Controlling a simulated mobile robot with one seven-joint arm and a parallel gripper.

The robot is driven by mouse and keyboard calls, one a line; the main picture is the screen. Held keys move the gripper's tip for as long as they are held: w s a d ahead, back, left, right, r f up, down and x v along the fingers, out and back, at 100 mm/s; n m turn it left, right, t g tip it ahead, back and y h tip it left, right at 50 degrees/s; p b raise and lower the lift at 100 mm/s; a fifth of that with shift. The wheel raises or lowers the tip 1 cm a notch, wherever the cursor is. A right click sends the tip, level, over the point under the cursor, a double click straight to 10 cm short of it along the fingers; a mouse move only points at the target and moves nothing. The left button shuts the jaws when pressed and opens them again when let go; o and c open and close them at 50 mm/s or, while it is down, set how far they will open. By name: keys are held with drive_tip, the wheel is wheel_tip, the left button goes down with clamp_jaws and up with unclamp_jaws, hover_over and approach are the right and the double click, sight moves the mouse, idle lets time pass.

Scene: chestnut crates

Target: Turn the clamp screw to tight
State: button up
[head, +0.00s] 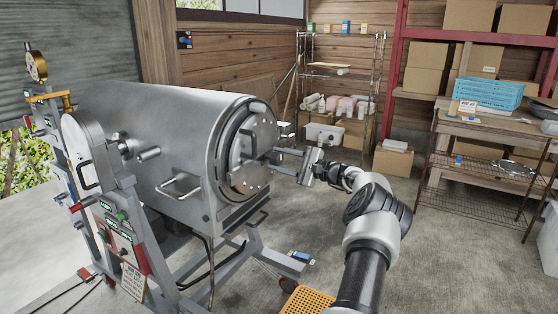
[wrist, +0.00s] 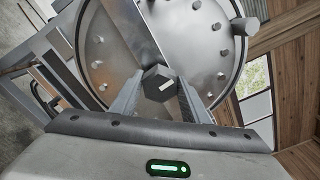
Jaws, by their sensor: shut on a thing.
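The clamp screw (wrist: 158,82) is a dark hexagonal head with a white line on its face, in the middle of the wrist view. It sits in front of a metal bar across the round steel door (wrist: 110,40). My gripper (wrist: 160,92) is shut on the clamp screw, one finger on each side. In the head view the door (head: 262,135) closes the near end of a large steel drum (head: 165,125). My gripper (head: 286,163) reaches it from the right. The screw is too small to make out there.
Bolts ring the door, and a bigger stud (wrist: 245,26) stands out at its upper right. A bar handle (head: 180,188) juts from the drum's side. A yellow perforated piece (head: 308,300) is low in front. Shelves (head: 340,85) stand behind; the floor to the right is partly clear.

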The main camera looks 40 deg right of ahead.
drive_tip(key=o, duration=1.1)
drive_tip(key=shift+c, duration=0.2)
drive_tip(key=v, duration=1.7)
drive_tip(key=shift+s, duration=0.25)
drive_tip(key=shift+d+r, duration=0.1)
